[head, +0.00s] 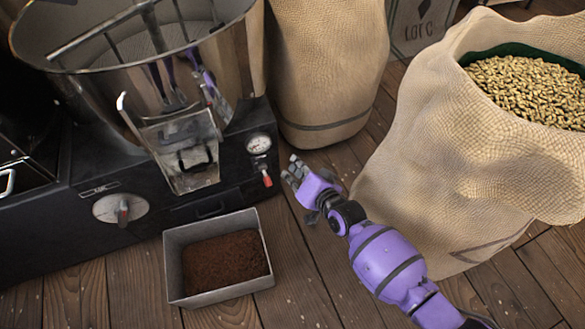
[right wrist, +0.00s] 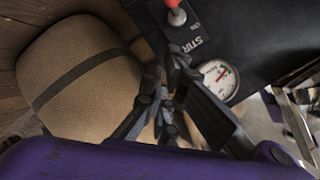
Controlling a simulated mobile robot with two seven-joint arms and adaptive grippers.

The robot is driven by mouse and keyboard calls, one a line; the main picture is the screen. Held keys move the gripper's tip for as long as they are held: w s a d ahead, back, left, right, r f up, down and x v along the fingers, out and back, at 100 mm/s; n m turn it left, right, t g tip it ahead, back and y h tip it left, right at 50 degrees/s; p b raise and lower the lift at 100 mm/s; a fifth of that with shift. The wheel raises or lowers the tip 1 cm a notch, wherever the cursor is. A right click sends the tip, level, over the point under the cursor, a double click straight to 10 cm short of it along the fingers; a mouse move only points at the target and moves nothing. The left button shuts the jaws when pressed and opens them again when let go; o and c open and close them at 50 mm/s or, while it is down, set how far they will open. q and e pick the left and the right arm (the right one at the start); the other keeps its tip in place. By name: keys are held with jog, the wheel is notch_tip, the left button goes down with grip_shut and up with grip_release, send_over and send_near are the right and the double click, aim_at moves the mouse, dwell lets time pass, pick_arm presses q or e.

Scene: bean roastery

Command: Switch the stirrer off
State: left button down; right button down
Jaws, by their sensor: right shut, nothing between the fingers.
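The stirrer switch (head: 267,181) is a small lever with a red tip on the front of the black machine, below a round gauge. In the head view its red tip hangs downward. In the right wrist view the red-tipped lever (right wrist: 176,14) is at the top edge, beside lettering that seems to read STIR and On. The stirrer arms (head: 152,22) show inside the metal drum. My right gripper (head: 292,168) is shut and empty, just right of the lever and apart from it. In the wrist view its fingers (right wrist: 172,68) lie below the lever.
A gauge (head: 259,144) sits above the lever. A metal chute (head: 190,175) is to its left, and a tray of brown grounds (head: 174,262) stands on the floor. A round dial (head: 121,209) is further left. Burlap sacks (head: 330,70) (head: 430,150) stand behind and to the right.

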jog(key=s+d+f+p, duration=0.1)
jog(key=s+d+f, duration=0.2)
jog(key=s, duration=0.5)
jog(key=shift+s+d, duration=0.25)
jog(key=shift+d, duration=0.55)
